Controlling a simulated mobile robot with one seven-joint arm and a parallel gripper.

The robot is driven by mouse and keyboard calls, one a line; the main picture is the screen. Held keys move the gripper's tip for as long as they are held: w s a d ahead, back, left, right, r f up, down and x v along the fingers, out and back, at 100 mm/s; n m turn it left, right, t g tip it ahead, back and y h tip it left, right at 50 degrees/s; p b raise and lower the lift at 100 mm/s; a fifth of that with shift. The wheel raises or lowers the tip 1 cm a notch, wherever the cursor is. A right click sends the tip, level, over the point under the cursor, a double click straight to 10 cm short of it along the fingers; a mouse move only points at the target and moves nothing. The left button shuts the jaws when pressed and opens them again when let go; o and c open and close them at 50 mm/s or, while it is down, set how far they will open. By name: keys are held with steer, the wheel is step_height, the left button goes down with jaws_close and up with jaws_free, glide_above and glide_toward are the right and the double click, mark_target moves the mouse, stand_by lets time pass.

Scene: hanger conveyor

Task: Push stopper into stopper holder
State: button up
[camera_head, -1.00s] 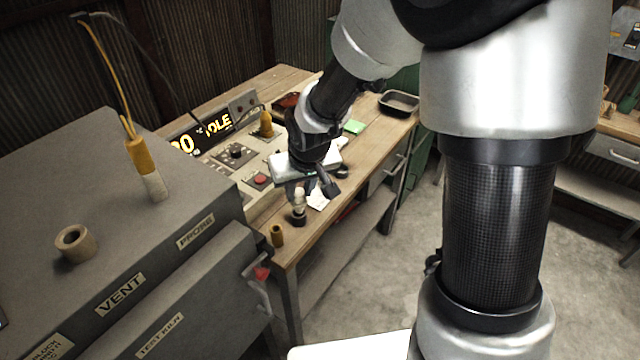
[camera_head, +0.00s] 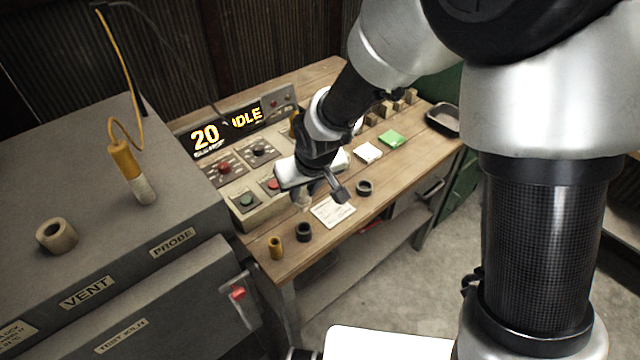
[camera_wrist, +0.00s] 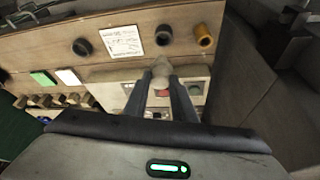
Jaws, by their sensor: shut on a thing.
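My gripper (camera_head: 303,192) hangs over the bench in front of the control panel. It is shut on a small pale stopper (camera_wrist: 160,66), which the fingers partly hide in the wrist view. The stopper's pale lower end (camera_head: 302,201) shows in the head view. A black ring-shaped holder (camera_head: 304,232) stands open and empty on the bench, below and apart from the stopper. It also shows in the wrist view (camera_wrist: 164,35). A second black ring (camera_head: 364,187) stands beyond the card. I cannot tell which ring is the stopper holder.
A brown-yellow ring (camera_head: 276,247) stands at the bench's near corner. A printed card (camera_head: 333,211) lies between the black rings. The grey kiln (camera_head: 190,205) at left carries a tan ring (camera_head: 57,235) and a yellow-white probe (camera_head: 132,172). A green pad (camera_head: 391,139) lies farther back.

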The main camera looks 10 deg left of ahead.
mark_target(305, 204)
steer(key=shift+a+f+b, duration=0.1)
steer(key=shift+f+b, duration=1.4)
steer(key=shift+f, duration=0.8)
steer(key=shift+f+b, duration=0.6)
steer(key=shift+b, duration=0.05)
steer(key=shift+f+b, duration=2.3)
steer(key=shift+b, duration=0.1)
stand_by(0.4)
steer(key=o, duration=0.7)
steer(key=shift+o, duration=0.2)
steer(key=o, duration=0.6)
steer(key=shift+c, duration=0.2)
steer(key=p+v, duration=0.2)
steer(key=v, duration=1.5)
steer(key=shift+r+p, duration=0.3)
steer(key=shift+p, duration=0.1)
